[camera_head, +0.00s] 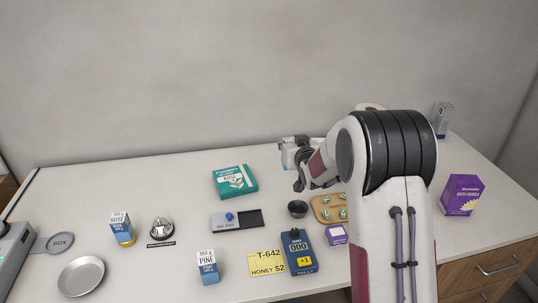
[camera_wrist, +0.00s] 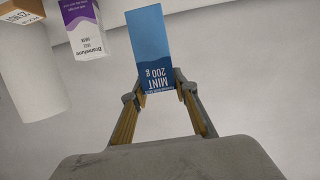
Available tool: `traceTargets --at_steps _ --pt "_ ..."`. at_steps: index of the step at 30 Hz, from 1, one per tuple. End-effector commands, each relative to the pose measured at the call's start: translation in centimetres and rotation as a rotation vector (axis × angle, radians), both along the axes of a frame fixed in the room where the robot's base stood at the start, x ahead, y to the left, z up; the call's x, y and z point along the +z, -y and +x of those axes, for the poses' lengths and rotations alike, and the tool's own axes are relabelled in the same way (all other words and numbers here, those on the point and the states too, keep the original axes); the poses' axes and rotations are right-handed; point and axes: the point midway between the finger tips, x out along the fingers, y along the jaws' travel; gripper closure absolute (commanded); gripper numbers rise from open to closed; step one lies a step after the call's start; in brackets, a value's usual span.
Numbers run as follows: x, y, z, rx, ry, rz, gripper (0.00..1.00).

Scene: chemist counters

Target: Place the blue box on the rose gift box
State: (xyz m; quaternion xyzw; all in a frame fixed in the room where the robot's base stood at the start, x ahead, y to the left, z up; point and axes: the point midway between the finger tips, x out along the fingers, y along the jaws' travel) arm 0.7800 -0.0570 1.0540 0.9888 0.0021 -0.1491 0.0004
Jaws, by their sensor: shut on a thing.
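My gripper (camera_wrist: 160,92) is shut on a blue box (camera_wrist: 150,45) marked "MINT 200 g", held between the two fingers in the wrist view. In the head view my gripper (camera_head: 297,158) is above the back of the counter, and the held box is small and partly hidden there. A flat teal box (camera_head: 222,184), with a label that seems to read "ROSA", lies on the counter to the left of my gripper. A small blue and white box (camera_head: 119,222) marked "ROSE" stands farther left with yellow at its base. I cannot tell which one is the rose gift box.
A blue and white "PINE" box (camera_head: 208,268), a bell (camera_head: 161,229), a metal dish (camera_head: 81,276), a grey and black tray (camera_head: 226,222), a blue counter device (camera_head: 299,252) and a purple box (camera_head: 461,194) stand around. Bare counter surrounds the teal box.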

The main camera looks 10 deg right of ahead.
Motion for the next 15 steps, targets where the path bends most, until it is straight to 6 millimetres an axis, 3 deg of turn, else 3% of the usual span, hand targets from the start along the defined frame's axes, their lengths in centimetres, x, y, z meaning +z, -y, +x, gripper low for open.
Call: traceTargets --at_steps 5,15 --pt "-0.5 -2.0 0.4 0.029 0.001 0.000 0.98" --pt "0.5 -8.1 2.8 0.174 0.004 -0.002 0.98"
